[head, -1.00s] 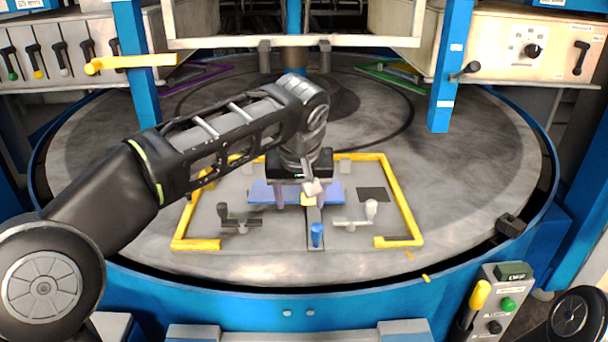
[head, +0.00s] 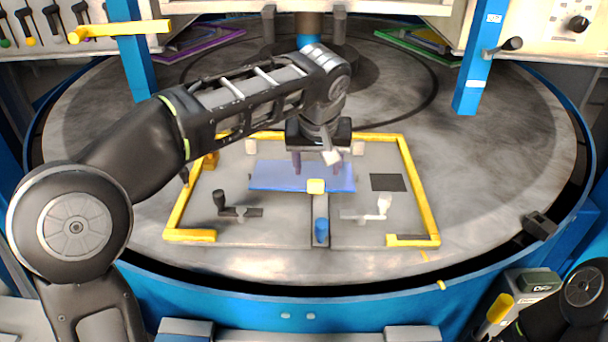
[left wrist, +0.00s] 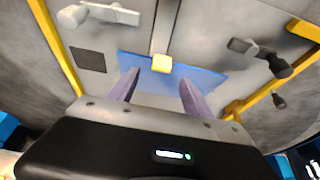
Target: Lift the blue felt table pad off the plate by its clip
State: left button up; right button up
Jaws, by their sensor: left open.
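The blue felt pad (head: 275,178) lies on the grey plate (head: 285,232) inside the yellow frame. Its small yellow clip (head: 316,186) is at the middle of the pad's near edge. In the left wrist view the clip (left wrist: 161,63) shows ahead of the fingers, on the edge of the pad (left wrist: 210,84). My left gripper (head: 317,168) is open and empty over the far part of the pad, fingers pointing down. The clip is on the near side of the fingers, not between them. My right gripper is not in view.
A yellow frame (head: 176,208) borders the plate. A dark lever (head: 219,200), a white lever (head: 384,204) and a blue knob (head: 321,231) stand near the pad. A dark square (head: 388,182) lies right of it. The outer turntable is mostly clear.

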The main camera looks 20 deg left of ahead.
aim_at(316, 181)
pick_arm(q)
jog(key=shift+f, duration=0.2)
jog(key=p+x, duration=0.1)
jog(key=x, duration=0.4)
jog(key=shift+a+f, duration=0.1)
jog(key=shift+s, duration=0.1)
jog(key=shift+c, duration=0.2)
dwell(0.3)
grip_shut()
dwell(0.4)
